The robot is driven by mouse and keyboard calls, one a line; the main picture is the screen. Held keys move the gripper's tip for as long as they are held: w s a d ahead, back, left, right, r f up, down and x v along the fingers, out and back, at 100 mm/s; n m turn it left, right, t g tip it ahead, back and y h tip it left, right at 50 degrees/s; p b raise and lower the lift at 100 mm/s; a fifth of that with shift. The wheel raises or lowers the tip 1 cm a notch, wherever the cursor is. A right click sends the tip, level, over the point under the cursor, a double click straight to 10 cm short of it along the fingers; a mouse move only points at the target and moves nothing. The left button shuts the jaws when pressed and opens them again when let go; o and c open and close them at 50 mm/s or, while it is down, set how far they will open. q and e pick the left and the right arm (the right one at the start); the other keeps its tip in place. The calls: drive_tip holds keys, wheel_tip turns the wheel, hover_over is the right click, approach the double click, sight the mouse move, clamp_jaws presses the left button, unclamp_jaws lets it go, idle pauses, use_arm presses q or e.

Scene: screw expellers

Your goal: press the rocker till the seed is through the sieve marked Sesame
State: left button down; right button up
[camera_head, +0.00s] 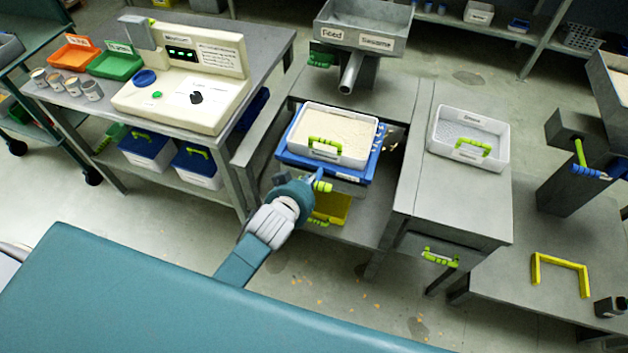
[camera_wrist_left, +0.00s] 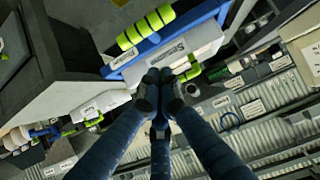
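A white sieve tray (camera_head: 362,158) full of pale seed (camera_head: 345,128) sits on a blue frame (camera_head: 362,172) on the middle bench. It has a lime handle on its front, and its label is too small to read in the head view. A lime ribbed grip (camera_head: 322,187) shows just below the frame's front edge, beside my left gripper (camera_head: 312,180). In the left wrist view, my left gripper (camera_wrist_left: 160,86) has its fingertips together just short of a white labelled panel (camera_wrist_left: 172,52). A lime ribbed grip on a blue bar (camera_wrist_left: 146,26) lies beyond. Contact is unclear.
A yellow tray (camera_head: 330,208) sits below the frame. An empty-looking white tray (camera_head: 468,138) stands on the right bench. A cream console (camera_head: 185,85) is at left. Scattered seed lies on the floor.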

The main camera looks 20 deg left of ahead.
use_arm(q)
drive_tip(key=w+f, duration=0.3)
drive_tip(key=f, duration=0.2)
drive_tip(key=shift+w+f, duration=0.25)
drive_tip(key=shift+f, duration=0.1)
drive_tip(key=shift+d+f, duration=0.1)
drive_tip(key=f+b, duration=0.1)
drive_tip(key=f, duration=0.1)
drive_tip(key=f+b, duration=0.2)
drive_tip(key=f, duration=0.1)
drive_tip(key=shift+s+f, duration=0.3)
drive_tip(key=shift+s, duration=0.1)
